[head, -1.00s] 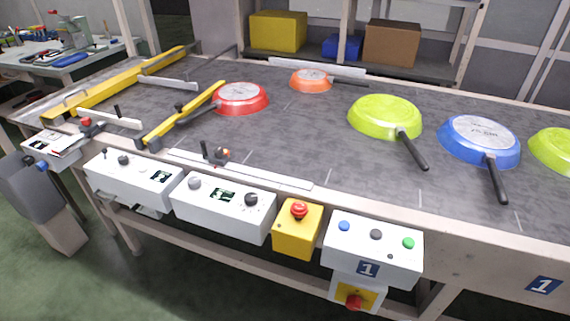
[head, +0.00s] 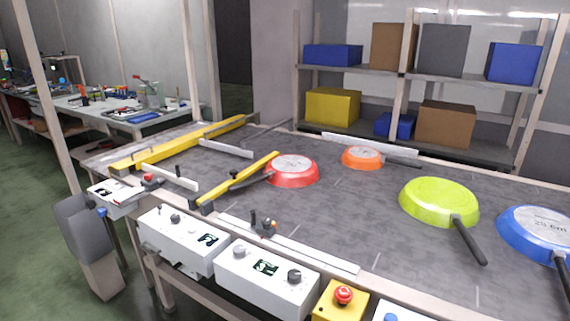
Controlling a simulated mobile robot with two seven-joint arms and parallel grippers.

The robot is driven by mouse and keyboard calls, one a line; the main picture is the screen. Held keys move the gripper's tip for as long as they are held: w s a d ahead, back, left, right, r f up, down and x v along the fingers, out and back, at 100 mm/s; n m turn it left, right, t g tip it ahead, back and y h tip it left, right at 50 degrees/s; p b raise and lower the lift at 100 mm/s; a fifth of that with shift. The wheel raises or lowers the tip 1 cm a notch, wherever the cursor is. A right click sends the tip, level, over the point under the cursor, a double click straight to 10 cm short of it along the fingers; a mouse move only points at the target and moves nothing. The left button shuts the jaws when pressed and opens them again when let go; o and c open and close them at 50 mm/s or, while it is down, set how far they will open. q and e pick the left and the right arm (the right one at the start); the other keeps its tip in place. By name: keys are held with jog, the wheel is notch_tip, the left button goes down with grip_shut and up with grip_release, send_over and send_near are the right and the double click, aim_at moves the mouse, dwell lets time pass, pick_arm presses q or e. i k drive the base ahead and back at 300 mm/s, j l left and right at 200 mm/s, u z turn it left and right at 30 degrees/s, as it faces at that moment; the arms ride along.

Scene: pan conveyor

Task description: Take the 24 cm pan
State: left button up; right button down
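Several pans lie upside down on the grey conveyor belt (head: 345,215). A red pan (head: 293,171) is nearest the yellow guide bars, its handle pointing left toward one bar. A small orange pan (head: 362,157) lies behind it, handle to the right. A lime-green pan (head: 438,201) lies right of centre, its black handle toward the front. A blue pan (head: 537,231) is at the right edge, partly cut off. Markings show on the pan bottoms; the blue one's seems to end in "cm", but I cannot read the sizes surely. Neither gripper is in view.
Yellow guide bars (head: 240,180) cross the belt's left part. White control boxes (head: 268,280) and a yellow box with a red button (head: 340,301) line the front edge. Shelves with boxes (head: 333,106) stand behind, a workbench (head: 115,111) at the back left. The floor at left is clear.

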aim_at(287, 170)
jog(key=j+z, duration=0.1)
jog(key=z, duration=0.65)
jog(key=j+z, duration=0.15)
jog(key=z, duration=0.2)
jog(key=j+z, duration=0.65)
jog(key=k+j+z, duration=0.15)
jog(key=j, duration=0.25)
jog(key=k+j+z, duration=0.15)
jog(key=j, duration=0.2)
